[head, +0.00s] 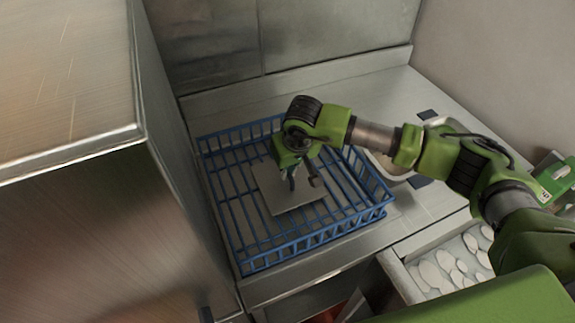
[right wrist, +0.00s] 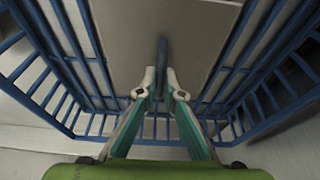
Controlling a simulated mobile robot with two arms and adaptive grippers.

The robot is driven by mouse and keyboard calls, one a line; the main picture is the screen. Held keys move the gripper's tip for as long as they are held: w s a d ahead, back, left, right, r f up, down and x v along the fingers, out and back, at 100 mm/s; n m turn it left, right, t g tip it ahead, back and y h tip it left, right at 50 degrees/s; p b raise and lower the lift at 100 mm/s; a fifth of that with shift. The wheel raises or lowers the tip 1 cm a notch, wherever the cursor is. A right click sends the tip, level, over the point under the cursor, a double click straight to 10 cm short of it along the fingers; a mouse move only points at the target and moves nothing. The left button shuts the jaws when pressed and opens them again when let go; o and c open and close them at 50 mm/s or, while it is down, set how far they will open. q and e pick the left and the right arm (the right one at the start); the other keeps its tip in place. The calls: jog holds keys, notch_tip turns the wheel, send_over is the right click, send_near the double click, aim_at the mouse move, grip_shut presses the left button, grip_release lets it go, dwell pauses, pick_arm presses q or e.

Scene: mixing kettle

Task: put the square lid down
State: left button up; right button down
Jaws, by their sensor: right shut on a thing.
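The square lid (head: 283,204) is a flat grey metal plate inside the blue wire basket, low over its floor. I cannot tell whether it touches the wires. My right gripper (head: 300,180) reaches down over the lid from above and is shut on it. In the right wrist view the lid (right wrist: 125,30) fills the top middle. A dark upright handle (right wrist: 162,55) on it shows between the fingertips of my right gripper (right wrist: 159,78). My left gripper is not in view.
The blue wire basket (head: 243,262) stands on a steel counter (head: 382,97), its raised walls around the lid. A sink basin (head: 390,168) lies right of it, partly behind my arm. A tall steel cabinet (head: 120,230) stands close on the left. An open drawer (head: 420,243) holds pale oval items.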

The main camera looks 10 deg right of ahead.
jog(key=shift+f+b, duration=0.2)
jog(key=shift+b, duration=0.1)
jog(key=c, duration=2.2)
grip_release()
jog(key=shift+o, duration=0.2)
jog(key=shift+r, duration=0.15)
jog(key=shift+r, duration=0.15)
jog(key=b+v, duration=0.4)
jog(key=v, duration=0.7)
jog(key=shift+r, duration=0.4)
jog(key=shift+s, duration=0.15)
